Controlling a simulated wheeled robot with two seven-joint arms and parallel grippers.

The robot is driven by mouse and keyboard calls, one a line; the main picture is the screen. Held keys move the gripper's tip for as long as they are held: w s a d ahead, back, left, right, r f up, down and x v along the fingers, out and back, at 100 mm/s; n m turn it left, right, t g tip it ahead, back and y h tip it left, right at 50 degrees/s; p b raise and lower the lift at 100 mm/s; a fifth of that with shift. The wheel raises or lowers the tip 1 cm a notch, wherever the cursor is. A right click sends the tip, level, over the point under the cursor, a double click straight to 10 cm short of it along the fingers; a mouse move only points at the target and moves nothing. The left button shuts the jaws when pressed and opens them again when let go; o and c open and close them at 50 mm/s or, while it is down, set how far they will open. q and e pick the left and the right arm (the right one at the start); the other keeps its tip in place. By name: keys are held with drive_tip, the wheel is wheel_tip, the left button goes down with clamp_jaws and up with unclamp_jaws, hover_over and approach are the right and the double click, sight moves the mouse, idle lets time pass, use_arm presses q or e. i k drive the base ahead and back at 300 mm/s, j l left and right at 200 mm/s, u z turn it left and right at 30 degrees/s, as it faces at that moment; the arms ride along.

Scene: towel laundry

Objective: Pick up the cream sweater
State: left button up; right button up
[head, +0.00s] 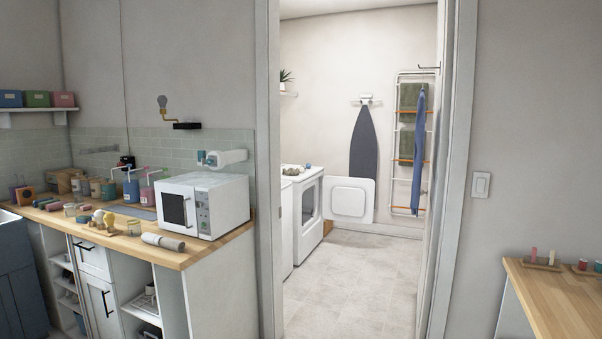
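I cannot make out a cream sweater in the head view. Neither of my grippers shows. Through the doorway, a white front-loading machine (308,222) stands against the left wall of the laundry room. A white square panel (349,199), seemingly its open door, stands out to the right. A small greenish item (293,171) lies on top of the machines, too small to identify. A drying rack (398,150) on the back wall holds green towels (410,97), and a blue garment (419,150) hangs in front of it.
A door frame (268,170) bounds the opening, with clear tiled floor (350,270) beyond. A wooden counter (190,252) at left bears a microwave (203,203), jars and a grey roll (163,241). Another wooden counter (565,300) is at lower right. An ironing board (364,140) hangs on the back wall.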

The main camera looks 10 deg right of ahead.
sight(292, 171)
drive_tip(key=u, duration=0.45)
drive_tip(key=i+u, duration=0.15)
drive_tip(key=u, duration=0.75)
drive_tip(key=i+l+u, duration=0.1)
drive_tip(key=u, duration=0.35)
drive_tip(key=i+l+u, duration=0.1)
drive_tip(key=l+u, duration=0.35)
drive_tip(key=l, duration=0.5)
drive_tip(key=k+l+z, duration=0.1)
drive_tip(key=l, duration=0.95)
drive_tip(key=k+l+z, duration=0.15)
drive_tip(key=l, duration=0.9)
drive_tip(key=l+u, duration=0.25)
drive_tip(key=l, duration=4.25)
drive_tip(key=i+l, duration=0.15)
drive_tip(key=l, duration=2.25)
drive_tip(key=l+u, duration=0.1)
drive_tip(key=l, duration=0.7)
drive_tip(key=k+l+u, duration=0.1)
drive_tip(key=l, duration=0.7)
drive_tip(key=k, duration=0.05)
